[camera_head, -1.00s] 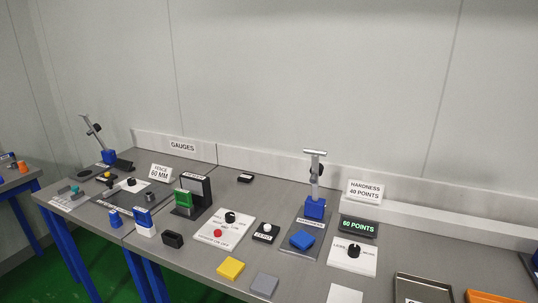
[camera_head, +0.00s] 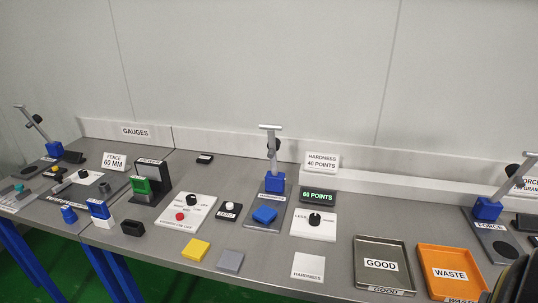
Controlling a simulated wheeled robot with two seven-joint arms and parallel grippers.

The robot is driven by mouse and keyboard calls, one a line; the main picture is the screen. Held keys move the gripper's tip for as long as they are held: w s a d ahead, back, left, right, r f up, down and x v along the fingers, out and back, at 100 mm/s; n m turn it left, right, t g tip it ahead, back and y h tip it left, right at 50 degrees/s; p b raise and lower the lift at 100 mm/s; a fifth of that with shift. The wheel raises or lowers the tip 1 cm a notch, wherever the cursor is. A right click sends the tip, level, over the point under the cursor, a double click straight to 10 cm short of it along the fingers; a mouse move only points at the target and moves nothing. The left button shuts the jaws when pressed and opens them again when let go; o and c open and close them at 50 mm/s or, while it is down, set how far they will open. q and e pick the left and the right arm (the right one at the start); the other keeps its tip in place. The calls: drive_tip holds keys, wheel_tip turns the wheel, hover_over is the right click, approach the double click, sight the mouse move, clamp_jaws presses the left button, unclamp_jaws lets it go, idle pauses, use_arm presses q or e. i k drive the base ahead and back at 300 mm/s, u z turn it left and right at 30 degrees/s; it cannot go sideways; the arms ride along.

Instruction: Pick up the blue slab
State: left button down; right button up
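The blue slab (camera_head: 264,214) lies flat on the dark base plate of the hardness stand (camera_head: 274,182), in front of the stand's blue block. It looks like a small flat blue piece, turned at an angle. No gripper touches it. Neither of my grippers can be made out in the head view. A dark rounded shape cuts into the bottom right corner, and I cannot tell what it is.
A yellow slab (camera_head: 195,250) and a grey slab (camera_head: 230,261) lie near the front edge. A white hardness card (camera_head: 308,267), a grey GOOD tray (camera_head: 360,254) and an orange WASTE tray (camera_head: 427,256) stand to the right. A 60 POINTS display (camera_head: 318,195) is close by.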

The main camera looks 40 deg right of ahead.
sight(265, 214)
drive_tip(key=z, duration=1.55)
